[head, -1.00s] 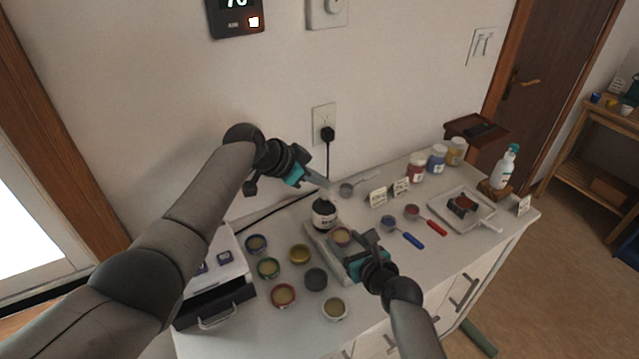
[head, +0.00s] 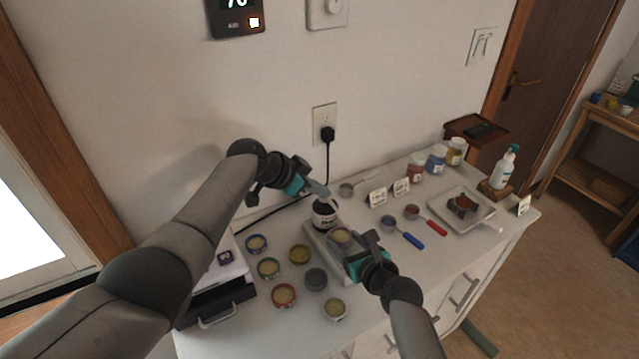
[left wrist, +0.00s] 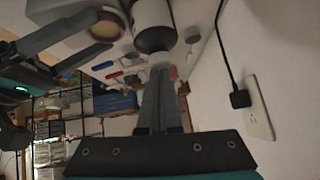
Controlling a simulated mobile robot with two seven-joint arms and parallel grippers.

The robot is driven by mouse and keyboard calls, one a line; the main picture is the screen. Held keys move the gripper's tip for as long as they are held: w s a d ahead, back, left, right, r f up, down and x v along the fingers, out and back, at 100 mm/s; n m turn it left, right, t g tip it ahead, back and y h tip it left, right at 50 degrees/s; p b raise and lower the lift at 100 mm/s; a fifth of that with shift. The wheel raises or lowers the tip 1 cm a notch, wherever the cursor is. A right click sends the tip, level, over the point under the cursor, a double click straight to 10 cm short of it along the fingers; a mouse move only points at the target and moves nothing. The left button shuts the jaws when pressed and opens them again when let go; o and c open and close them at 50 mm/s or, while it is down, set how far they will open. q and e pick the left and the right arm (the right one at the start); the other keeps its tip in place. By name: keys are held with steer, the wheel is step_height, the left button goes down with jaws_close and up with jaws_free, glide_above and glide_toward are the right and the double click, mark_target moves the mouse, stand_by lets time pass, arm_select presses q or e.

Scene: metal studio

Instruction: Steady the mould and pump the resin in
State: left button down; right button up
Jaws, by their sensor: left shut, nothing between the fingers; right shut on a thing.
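A dark bottle with a white label (head: 324,216) stands upright on a pale slab (head: 318,243). In the left wrist view its dark body (left wrist: 153,38) is in front of my left gripper (left wrist: 160,68), with a small white part at the fingertips. My left gripper (head: 327,194) is shut and empty, above the bottle's top. I cannot tell whether it touches the pump. A round mould with a cream middle (head: 341,236) is beside the bottle; it also shows in the left wrist view (left wrist: 106,26). My right gripper (head: 350,252) is shut on the mould.
Several round tins, one a red-rimmed tin (head: 284,294), stand left of the slab. Blue (head: 413,241) and red (head: 437,228) handled scoops lie to the right. A white tray (head: 480,223) sits farther right. A black cord runs from the wall outlet (head: 325,118).

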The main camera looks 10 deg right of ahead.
arm_select(q)
steer(key=shift+s+f, duration=0.1)
steer(key=shift+f, duration=0.1)
steer(key=d+r+v, duration=0.2)
steer(key=v, duration=1.1)
steer(key=shift+w+r, duration=0.15)
steer(key=shift+w, duration=0.25)
steer(key=shift+d, duration=0.1)
stand_by(0.5)
steer(key=shift+w+a+r+h, duration=0.15)
steer(key=shift+a+h, duration=0.15)
steer(key=shift+a, duration=0.2)
steer(key=shift+a+r+h, duration=0.15)
steer(key=shift+a+h, duration=0.15)
steer(key=shift+a, duration=0.15)
